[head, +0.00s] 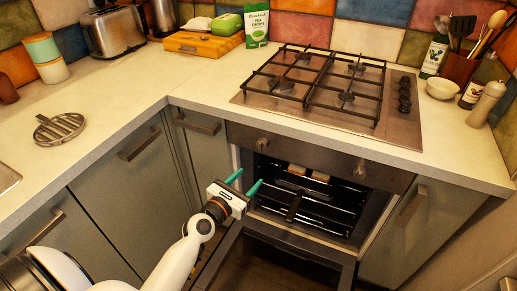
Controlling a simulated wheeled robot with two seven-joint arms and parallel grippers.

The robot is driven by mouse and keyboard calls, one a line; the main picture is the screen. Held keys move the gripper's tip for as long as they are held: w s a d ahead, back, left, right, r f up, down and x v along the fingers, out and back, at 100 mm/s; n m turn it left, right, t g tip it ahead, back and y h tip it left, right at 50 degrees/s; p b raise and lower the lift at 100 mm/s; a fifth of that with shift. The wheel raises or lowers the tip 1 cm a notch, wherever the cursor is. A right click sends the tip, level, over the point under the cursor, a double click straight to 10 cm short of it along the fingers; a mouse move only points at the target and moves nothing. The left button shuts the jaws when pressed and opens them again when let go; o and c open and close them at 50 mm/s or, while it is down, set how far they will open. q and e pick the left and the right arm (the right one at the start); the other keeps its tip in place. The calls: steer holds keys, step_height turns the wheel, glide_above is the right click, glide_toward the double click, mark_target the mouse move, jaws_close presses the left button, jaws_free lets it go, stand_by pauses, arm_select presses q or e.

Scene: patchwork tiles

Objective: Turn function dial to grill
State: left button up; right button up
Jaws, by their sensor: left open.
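The oven (310,206) is built in under the counter, with its door (290,257) hanging open and its racks showing. Its dark control panel (312,155) carries two knobs, a left one (262,144) and a right one (359,168). Any markings on them are too small to read, so I cannot tell which is the function dial or where it points. My left gripper (246,183), white with green fingers, is open and empty. It is in front of the oven's left side, below the left knob and apart from it. My right gripper is not in view.
A gas hob (252,97) with black grates sits above the oven. Two light-brown pieces (320,177) lie inside the oven. The open door takes up the floor space in front. Cabinet handles (411,205) stick out on both sides.

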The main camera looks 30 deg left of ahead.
mark_target(259, 148)
arm_select(q)
steer(key=w+a+n, duration=0.1)
steer(key=w, duration=0.3)
steer(key=w+a+n+y, duration=0.1)
steer(key=w, duration=0.3)
steer(key=w+a+n, duration=0.1)
steer(key=w+n, duration=0.1)
steer(key=w, duration=0.3)
steer(key=shift+r+t+y+b, duration=0.25)
steer(key=shift+t+y+b, duration=0.05)
steer(key=shift+y+b, duration=0.1)
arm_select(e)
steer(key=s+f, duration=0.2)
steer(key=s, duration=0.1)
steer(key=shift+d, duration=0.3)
arm_select(q)
steer(key=c, duration=1)
